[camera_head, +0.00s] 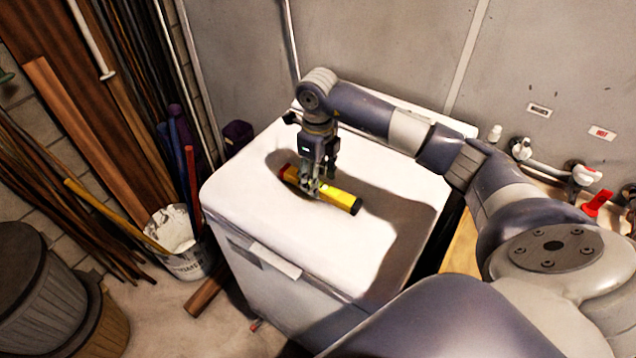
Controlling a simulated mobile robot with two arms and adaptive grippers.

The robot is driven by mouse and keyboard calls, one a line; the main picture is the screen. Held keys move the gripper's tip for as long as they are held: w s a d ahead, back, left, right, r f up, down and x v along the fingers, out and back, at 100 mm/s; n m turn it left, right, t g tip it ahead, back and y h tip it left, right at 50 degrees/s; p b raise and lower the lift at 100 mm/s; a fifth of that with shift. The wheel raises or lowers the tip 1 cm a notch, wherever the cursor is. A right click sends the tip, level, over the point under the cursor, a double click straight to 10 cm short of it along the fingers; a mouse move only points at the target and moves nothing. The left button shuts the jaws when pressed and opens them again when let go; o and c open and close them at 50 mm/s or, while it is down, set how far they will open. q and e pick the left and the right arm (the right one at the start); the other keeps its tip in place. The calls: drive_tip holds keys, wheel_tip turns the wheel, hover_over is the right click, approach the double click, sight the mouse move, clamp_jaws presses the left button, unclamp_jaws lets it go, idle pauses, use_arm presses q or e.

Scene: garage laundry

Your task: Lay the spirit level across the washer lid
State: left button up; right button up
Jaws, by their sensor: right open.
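Whether the fingers touch the level cannot be told. The gripper hides part of the level's left half. My left gripper is not in view.
A white bucket (183,262) with long poles stands left of the washer. Wooden planks lean on the wall behind it. A small white bottle (494,133) stands behind my right arm. The front of the lid is clear.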

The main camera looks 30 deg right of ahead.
wheel_tip(320, 180, up, 10)
drive_tip(key=b, duration=0.2)
drive_tip(key=shift+b, duration=0.35)
drive_tip(key=shift+f, duration=0.15)
